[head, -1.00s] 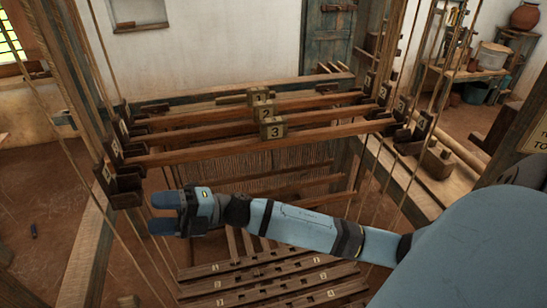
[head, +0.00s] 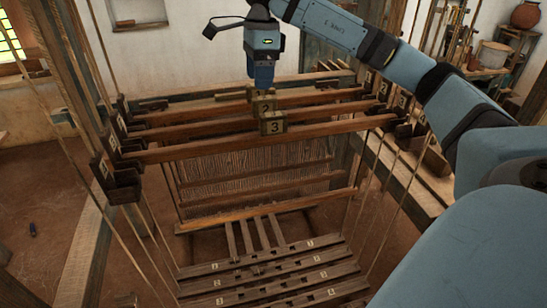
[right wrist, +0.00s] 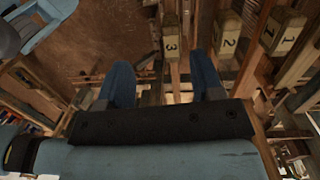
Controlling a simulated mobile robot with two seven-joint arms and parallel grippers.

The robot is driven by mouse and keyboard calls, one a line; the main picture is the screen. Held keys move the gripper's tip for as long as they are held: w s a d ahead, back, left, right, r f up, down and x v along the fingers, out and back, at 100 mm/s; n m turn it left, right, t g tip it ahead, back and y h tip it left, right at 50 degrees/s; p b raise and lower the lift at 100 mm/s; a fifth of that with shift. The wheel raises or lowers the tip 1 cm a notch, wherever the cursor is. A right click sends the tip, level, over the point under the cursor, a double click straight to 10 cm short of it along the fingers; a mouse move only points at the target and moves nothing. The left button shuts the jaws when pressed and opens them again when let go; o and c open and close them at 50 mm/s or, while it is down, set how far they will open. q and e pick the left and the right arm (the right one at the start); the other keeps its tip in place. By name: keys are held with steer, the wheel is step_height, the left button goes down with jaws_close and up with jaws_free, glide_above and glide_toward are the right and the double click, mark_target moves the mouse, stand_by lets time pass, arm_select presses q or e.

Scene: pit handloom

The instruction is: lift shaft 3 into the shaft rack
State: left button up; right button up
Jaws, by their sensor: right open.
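Shaft 3 (head: 200,148) is the nearest of three brown wooden bars across the loom, with a block numbered 3 (head: 274,123) at its middle. Shaft 2 (head: 190,129) and shaft 1 lie behind it. My right gripper (head: 263,85) points down above the middle blocks, apparently empty, and hides part of shaft 1's block. In the right wrist view, its open fingers (right wrist: 160,62) stand apart, with block 3 (right wrist: 171,44) showing between and beyond them. Numbered dark brackets, seemingly the rack, stand at the left (head: 122,180) and right (head: 403,125) shaft ends. My left gripper is not in view.
Cords hang on both sides of the loom. Numbered treadles (head: 270,275) lie below at the front. Wooden side beams (head: 85,250) frame the loom. A shelf with pots stands at the back right. The air above the shafts' left half is clear.

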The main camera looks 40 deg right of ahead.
mark_target(273, 114)
steer(key=shift+h, duration=0.6)
steer(key=d+f, duration=0.1)
steer(key=f, duration=0.1)
steer(key=d+f+b, duration=0.1)
steer(key=f, duration=0.1)
steer(key=d+f+b, duration=0.1)
steer(key=f, duration=0.1)
steer(key=shift+s+f, duration=0.25)
steer(key=shift+f, duration=0.05)
steer(key=shift+s+f, duration=0.15)
steer(key=shift+f, duration=0.5)
steer(key=shift+s+f, duration=0.1)
steer(key=shift+f, duration=1.8)
jaws_close()
